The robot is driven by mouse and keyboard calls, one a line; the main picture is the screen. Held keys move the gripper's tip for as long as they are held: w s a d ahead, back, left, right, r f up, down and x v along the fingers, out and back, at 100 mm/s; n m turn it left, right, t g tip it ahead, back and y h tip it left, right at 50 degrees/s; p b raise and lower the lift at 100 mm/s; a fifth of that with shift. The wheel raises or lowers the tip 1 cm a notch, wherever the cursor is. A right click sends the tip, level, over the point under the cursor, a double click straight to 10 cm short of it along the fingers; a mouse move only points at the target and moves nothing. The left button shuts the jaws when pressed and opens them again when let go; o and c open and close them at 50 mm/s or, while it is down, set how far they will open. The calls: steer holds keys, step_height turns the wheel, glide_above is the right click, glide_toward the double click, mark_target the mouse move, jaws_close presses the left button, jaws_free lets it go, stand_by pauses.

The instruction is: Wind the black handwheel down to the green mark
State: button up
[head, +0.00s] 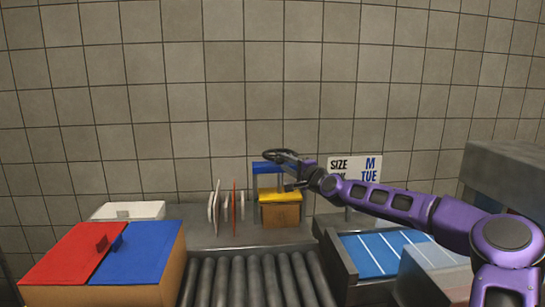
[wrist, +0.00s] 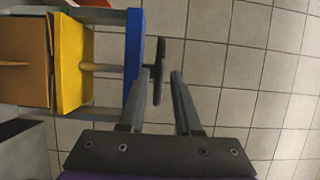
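The black handwheel (head: 280,155) sits on top of a press frame with a blue crossbar (head: 266,168). In the wrist view the handwheel (wrist: 158,72) shows edge-on, with its stem running through the blue crossbar (wrist: 133,60) to a yellow plate (wrist: 75,65). The yellow plate (head: 280,194) lies at a brown box (head: 282,216). My gripper (head: 290,172) is at the wheel. Its fingers (wrist: 160,75) are apart, with the wheel's rim between them; I see a gap to the right finger. I cannot make out the green mark clearly.
A roller conveyor (head: 245,283) runs in front. Thin upright panels (head: 235,208) stand left of the press. A red and blue topped box (head: 140,252) is at left. A sign (head: 354,168) stands behind my arm; a blue tray (head: 380,252) is at right.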

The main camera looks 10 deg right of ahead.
mark_target(272, 153)
steer(key=x, duration=0.9)
steer(key=shift+w, duration=0.15)
steer(key=shift+a, duration=0.1)
jaws_close()
